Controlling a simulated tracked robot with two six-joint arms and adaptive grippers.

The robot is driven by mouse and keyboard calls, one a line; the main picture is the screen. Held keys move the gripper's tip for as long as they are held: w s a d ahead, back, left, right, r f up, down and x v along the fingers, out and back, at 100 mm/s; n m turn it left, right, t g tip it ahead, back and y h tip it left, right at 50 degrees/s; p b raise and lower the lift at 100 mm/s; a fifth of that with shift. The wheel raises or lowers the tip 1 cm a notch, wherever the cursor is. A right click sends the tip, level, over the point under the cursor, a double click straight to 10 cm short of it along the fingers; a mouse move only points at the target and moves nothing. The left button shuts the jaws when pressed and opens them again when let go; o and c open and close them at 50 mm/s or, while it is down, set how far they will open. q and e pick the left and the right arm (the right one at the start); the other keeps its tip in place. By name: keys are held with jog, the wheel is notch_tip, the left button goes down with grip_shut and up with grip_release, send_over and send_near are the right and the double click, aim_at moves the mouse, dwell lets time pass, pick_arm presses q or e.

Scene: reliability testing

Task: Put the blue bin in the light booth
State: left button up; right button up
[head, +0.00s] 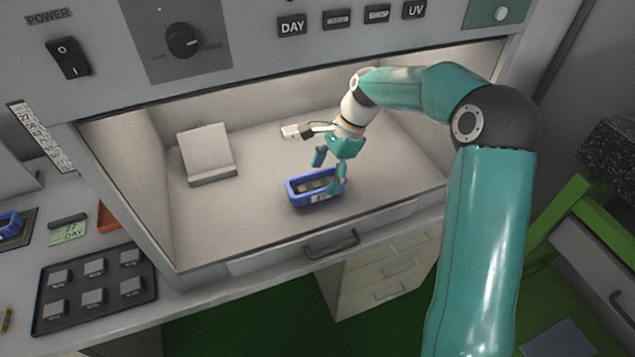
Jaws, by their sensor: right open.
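The blue bin (299,199) sits on the floor of the light booth (240,235), near its front edge and right of centre. Small grey items and a white label show in and on the bin. My right gripper (332,172) reaches into the booth from the right, just above the bin. It is open, with one finger by the bin's right end and the other above its far side. I cannot tell whether a finger touches the bin. My left gripper is not in view.
A white angled stand (206,153) stands at the booth's back left. A black tray (95,288) with several grey blocks lies on the bench outside, at left. An orange tray (107,217) and another blue bin (10,225) lie behind it. The booth floor's left half is mostly clear.

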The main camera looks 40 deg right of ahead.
jog(key=d, duration=0.3)
jog(key=s+d, duration=0.1)
jog(key=d, duration=0.2)
jog(key=s+d, duration=0.1)
jog(key=d, duration=0.3)
jog(key=shift+s+d+f, duration=0.1)
jog(key=shift+s+f, duration=0.05)
jog(key=shift+s, duration=0.05)
jog(key=shift+d, duration=0.15)
jog(key=shift+s, duration=0.15)
